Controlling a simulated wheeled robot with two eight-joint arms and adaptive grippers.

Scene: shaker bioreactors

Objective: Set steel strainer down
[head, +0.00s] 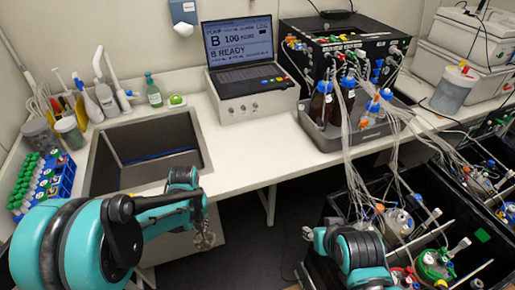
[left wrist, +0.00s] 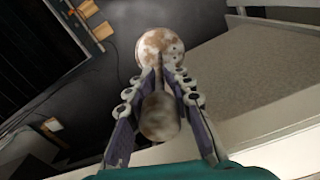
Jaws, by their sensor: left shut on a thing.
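My left gripper (head: 200,222) hangs in front of the counter's front edge, to the right of the sink, pointing down. In the left wrist view the gripper (left wrist: 160,88) is shut on the steel strainer (left wrist: 158,48), a small mottled, brown-spotted piece with a round end beyond the fingertips and a thicker end between the fingers. In the head view only a little of the strainer (head: 205,242) shows below the gripper, over the dark floor gap. My right arm shows at bottom centre, but its fingers are not seen.
The dark sink (head: 145,150) is set in the white counter (head: 250,150), which has clear room right of the sink. A laptop (head: 240,55) stands at the back. A grey tray (head: 350,128) holds brown bottles with trailing tubes. A blue tube rack (head: 58,178) stands left.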

